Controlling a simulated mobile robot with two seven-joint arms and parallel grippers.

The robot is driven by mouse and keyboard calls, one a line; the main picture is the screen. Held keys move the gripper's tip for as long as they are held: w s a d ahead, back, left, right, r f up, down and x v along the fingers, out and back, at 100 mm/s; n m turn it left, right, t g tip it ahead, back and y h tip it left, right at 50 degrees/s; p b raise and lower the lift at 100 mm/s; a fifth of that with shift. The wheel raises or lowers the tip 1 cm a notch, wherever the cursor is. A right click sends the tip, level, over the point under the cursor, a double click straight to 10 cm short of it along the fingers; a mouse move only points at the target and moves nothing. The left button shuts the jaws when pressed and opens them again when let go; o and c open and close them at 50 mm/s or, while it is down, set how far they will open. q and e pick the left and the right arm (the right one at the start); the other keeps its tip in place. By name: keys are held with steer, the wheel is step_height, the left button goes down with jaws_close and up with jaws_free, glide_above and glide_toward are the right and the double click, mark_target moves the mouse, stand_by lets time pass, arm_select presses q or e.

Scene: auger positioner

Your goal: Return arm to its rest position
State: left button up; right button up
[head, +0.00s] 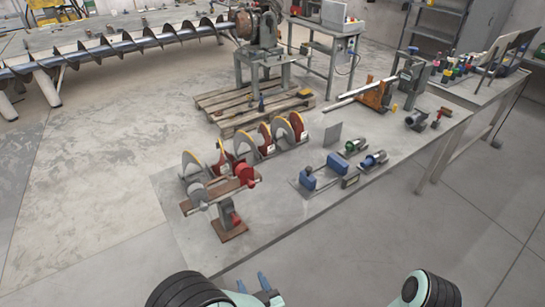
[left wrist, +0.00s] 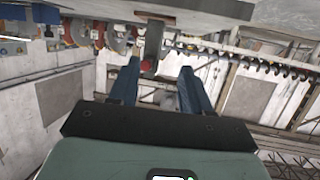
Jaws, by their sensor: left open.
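My left gripper (head: 253,284) is at the bottom of the head view, with its two blue fingers spread. It is just off the front edge of the grey workbench (head: 285,213), below the red-handled positioner stand (head: 229,221). The left wrist view shows the same gripper (left wrist: 158,88) open, with nothing between its fingers. Beyond the fingertips, a grey post with a red end (left wrist: 148,66) hangs in that tilted view. My right gripper is outside both views; only a teal and black part of my right arm shows at the lower right of the head view.
The bench carries red and yellow auger flights (head: 272,140), blue clamps (head: 317,178) and an orange tool (head: 375,95). A long auger (head: 110,47) lies behind at the left, near a wooden pallet (head: 222,103). The concrete floor at the left and lower right is clear.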

arm_select(q)
steer(key=s+a+f+m+g+h+p, duration=0.1)
steer(key=s+a+f+g+h, duration=0.2)
steer(key=f, duration=0.6)
steer(key=s+a+f+g+h+p, duration=0.1)
steer(key=s+a+f+g+h, duration=0.2)
steer(key=f, duration=0.7)
steer(key=s+f+g+h, duration=0.1)
steer(key=s+f+g, duration=0.2)
steer(key=s, duration=0.4)
steer(key=s+a+f+g+h+p, duration=0.1)
steer(key=s+f+g+h, duration=0.1)
steer(key=s+g, duration=0.3)
steer(key=s, duration=0.3)
steer(key=shift+s+f+h, duration=0.2)
steer(key=shift+f+h, duration=0.1)
steer(key=shift+f, duration=0.1)
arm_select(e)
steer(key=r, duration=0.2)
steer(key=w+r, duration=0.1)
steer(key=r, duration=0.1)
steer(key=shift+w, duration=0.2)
